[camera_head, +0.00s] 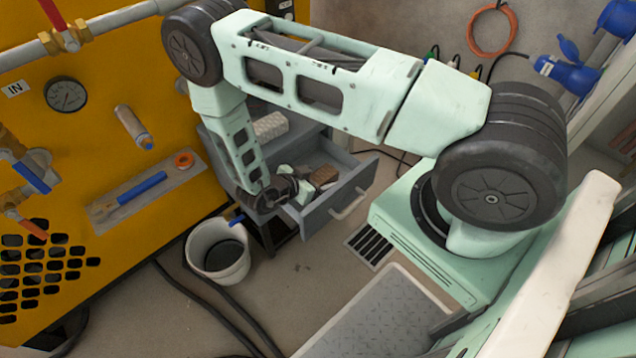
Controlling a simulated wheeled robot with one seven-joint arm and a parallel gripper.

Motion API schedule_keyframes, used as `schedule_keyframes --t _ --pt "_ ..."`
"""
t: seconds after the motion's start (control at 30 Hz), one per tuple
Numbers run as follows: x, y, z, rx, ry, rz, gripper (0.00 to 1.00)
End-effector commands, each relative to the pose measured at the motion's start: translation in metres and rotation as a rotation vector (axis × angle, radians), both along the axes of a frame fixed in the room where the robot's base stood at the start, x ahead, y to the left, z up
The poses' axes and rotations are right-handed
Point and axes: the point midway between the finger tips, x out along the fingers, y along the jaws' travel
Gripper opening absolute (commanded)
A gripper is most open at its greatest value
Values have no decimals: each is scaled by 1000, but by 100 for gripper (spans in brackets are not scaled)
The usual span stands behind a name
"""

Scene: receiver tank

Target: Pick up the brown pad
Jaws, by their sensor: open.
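The brown pad (323,176) lies in the open grey drawer (343,196), towards its right side. My gripper (303,191) is low over the left part of the drawer, just left of the pad. Its jaws are open and small in this view. I cannot tell whether a finger touches the pad. My wrist hides the left end of the drawer.
A white bucket (218,252) stands on the floor to the left. A yellow panel (110,60) with a gauge (66,95) rises at the left. Dark hoses cross the floor.

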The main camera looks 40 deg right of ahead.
Motion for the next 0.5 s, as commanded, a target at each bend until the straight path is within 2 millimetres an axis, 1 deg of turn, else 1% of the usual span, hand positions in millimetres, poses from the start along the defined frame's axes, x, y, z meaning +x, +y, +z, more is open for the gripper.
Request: schedule_keyframes --t 0.07,0.23,0.27,0.3,0.37,0.4,0.43,0.5 --pt "0 -4 -2 1 0 0 73" --pt "0 -4 -2 1 0 1 73" --pt "0 -4 -2 1 0 1 67" --pt "0 -4 -2 1 0 0 56" --pt "0 -4 -2 1 0 1 39" --pt "0 -4 -2 1 0 0 28" --pt "0 -4 -2 1 0 1 22" --pt "0 -4 -2 0 0 1 22"
